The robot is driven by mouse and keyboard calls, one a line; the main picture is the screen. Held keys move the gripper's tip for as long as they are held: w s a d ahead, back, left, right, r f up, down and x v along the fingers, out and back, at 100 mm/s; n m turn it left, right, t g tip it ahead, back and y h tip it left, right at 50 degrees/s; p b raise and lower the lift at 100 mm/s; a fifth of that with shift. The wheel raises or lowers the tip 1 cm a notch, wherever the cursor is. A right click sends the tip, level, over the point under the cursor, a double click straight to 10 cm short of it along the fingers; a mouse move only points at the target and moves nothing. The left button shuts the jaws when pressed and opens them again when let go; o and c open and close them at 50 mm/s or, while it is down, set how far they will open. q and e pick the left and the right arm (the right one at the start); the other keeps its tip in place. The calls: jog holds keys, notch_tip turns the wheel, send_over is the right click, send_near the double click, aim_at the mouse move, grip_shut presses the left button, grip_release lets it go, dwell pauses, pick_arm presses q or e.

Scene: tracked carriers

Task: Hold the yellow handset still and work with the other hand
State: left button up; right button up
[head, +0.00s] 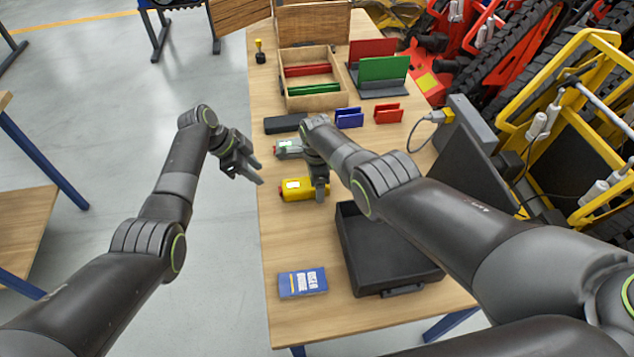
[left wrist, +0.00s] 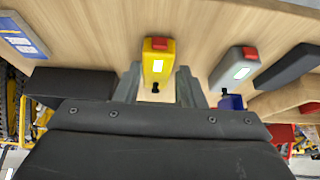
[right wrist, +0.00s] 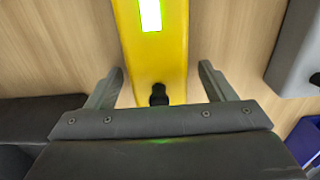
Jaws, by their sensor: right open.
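The yellow handset (head: 296,190) with a red end and a pale screen lies on the wooden table, left of my right gripper's wrist. My right gripper (head: 320,194) is open above its right end. In the right wrist view the yellow handset (right wrist: 152,50) runs between the two spread fingers, with clear gaps on both sides. My left gripper (head: 256,174) is open and empty just off the table's left edge, short of the red end. In the left wrist view the handset (left wrist: 158,72) shows between its fingers. A grey handset (head: 288,149) lies behind the yellow one.
A black tray (head: 358,262) stands to the right, with a blue booklet (head: 303,283) at the front left. A black block (head: 284,124), blue holder (head: 349,118) and red holder (head: 388,114) stand behind. A wooden box (head: 318,101) holds red and green bars. Tracked carriers stand right of the table.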

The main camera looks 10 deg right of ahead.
jog(key=shift+f, duration=0.2)
jog(key=shift+c, duration=0.5)
pick_arm(q)
jog(key=shift+c, duration=0.2)
pick_arm(e)
jog(key=c, duration=1.1)
pick_arm(q)
grip_shut()
jog(key=shift+f, duration=0.1)
dwell(0.4)
jog(key=n+t+h, duration=0.4)
jog(key=n+t, duration=0.1)
jog(key=t, duration=0.3)
send_near(266, 200)
jog(key=w+a+f, duration=0.2)
jog(key=w, duration=0.4)
jog(key=shift+s+d+r, duration=0.1)
jog(key=shift+d, duration=2.1)
jog(key=shift+s+d+r, duration=0.15)
jog(key=shift+d, duration=2.05)
